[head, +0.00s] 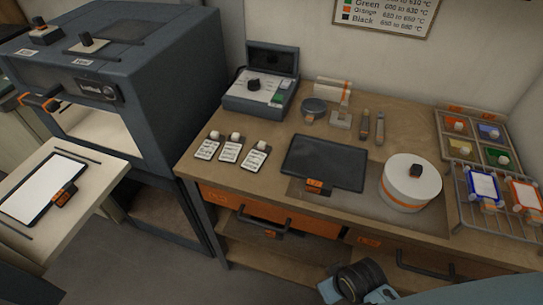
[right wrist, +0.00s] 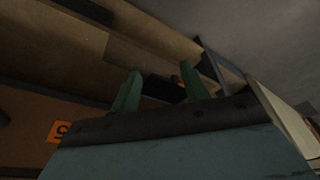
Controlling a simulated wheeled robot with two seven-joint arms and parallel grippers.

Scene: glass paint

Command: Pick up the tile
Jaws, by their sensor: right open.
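A flat white tile (head: 42,187) lies on a dark tray (head: 66,189) with an orange-marked tab, on the pale shelf in front of the kiln at the left. A dark flat slab (head: 325,162) with a similar orange tag lies on the workbench; I cannot tell whether it holds a tile. My right gripper shows in the right wrist view (right wrist: 159,86) with its two green fingers apart and nothing between them. It is below the bench front, away from the white tile. My left gripper is not in view.
The blue-grey kiln (head: 120,75) stands open at the left. Drawer handles (head: 262,222) stick out in front.

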